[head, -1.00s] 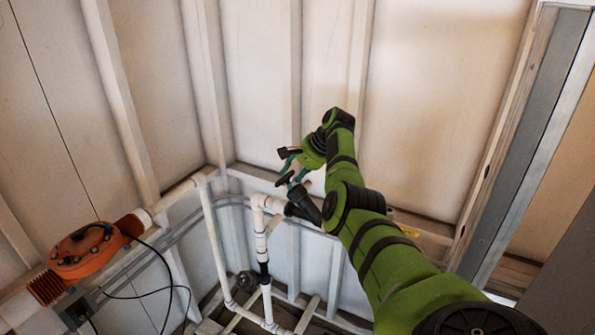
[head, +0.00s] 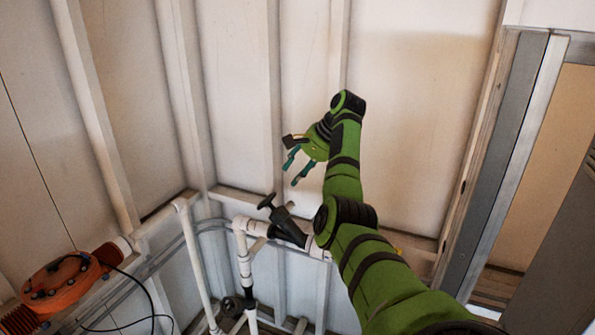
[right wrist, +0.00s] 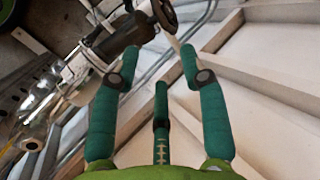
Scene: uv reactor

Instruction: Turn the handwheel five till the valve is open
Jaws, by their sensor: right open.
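A small black handwheel (head: 268,203) sits on a slanted black valve body (head: 289,230) on the white pipe (head: 243,245), left of my right forearm in the head view. No number can be read on it. My right gripper (head: 294,171) is open and empty. Its teal fingers are above and slightly right of the handwheel, apart from it. In the right wrist view the handwheel (right wrist: 160,12) is at the top, beyond the fingertips (right wrist: 160,62), with the dark valve body (right wrist: 122,38) below left of it. Whether the valve is open cannot be told. My left gripper is not in view.
An orange actuator (head: 62,283) with black cables stands at lower left. White pipes run along the ribbed pale wall (head: 240,100) behind the valve. A grey door frame (head: 508,165) is on the right. Free room lies above the handwheel.

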